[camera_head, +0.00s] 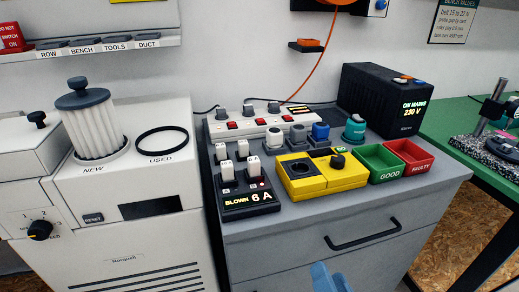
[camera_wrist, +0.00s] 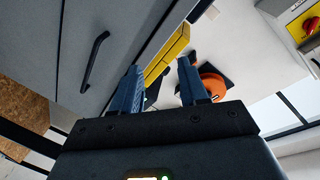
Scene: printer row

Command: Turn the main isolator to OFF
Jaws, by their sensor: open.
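A red rotary handle (camera_wrist: 311,25) on a yellow plate shows at the top right edge of the wrist view. It looks like the main isolator; its position marking is cut off or too small to read. It is not clearly seen in the head view. My gripper (camera_wrist: 158,65) is open and empty in the wrist view, with its two blue fingers apart, well away from the red handle. In the head view only a blue finger part of my gripper (camera_head: 325,278) shows at the bottom, in front of the grey drawer cabinet.
The grey cabinet (camera_head: 330,222) carries a yellow tester (camera_head: 310,182), a power strip (camera_head: 250,125), a green bin (camera_head: 378,158), a red bin (camera_head: 408,154) and a black power unit (camera_head: 385,95). A white machine (camera_head: 125,240) stands left, a green bench (camera_head: 455,118) right.

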